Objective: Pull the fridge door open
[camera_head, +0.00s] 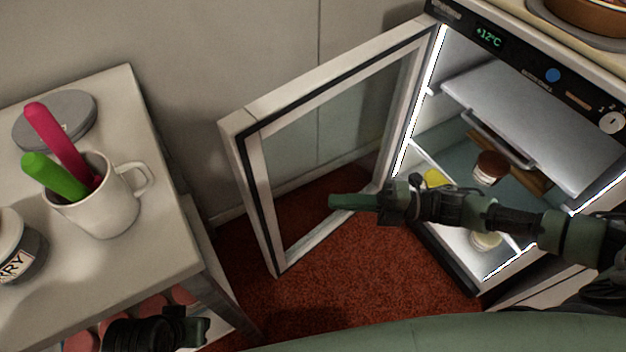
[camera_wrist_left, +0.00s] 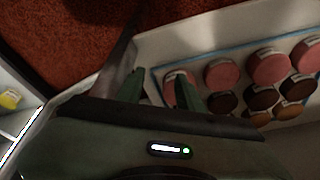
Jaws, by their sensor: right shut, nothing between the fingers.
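The fridge door (camera_head: 258,195), a pale frame around a glass pane, stands wide open, swung out to the left of the lit fridge (camera_head: 515,100). My right gripper (camera_head: 338,201) is shut and empty, in front of the door's inner side near the fridge opening. I cannot tell whether it touches the door. My left gripper (camera_head: 200,332) is low at the bottom left, beside the table. In the left wrist view its two fingers (camera_wrist_left: 162,92) are apart with nothing gripped, over the edge of a tray of cakes. The door's outer side and handle are hidden.
A white table (camera_head: 150,225) at left holds a mug (camera_head: 108,215) with pink and green handled tools and a jar (camera_head: 20,250). Pink and brown round cakes (camera_wrist_left: 222,73) lie on a lower shelf. Inside the fridge are a brown-topped jar (camera_head: 489,168) and shelves. Red carpet is clear between.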

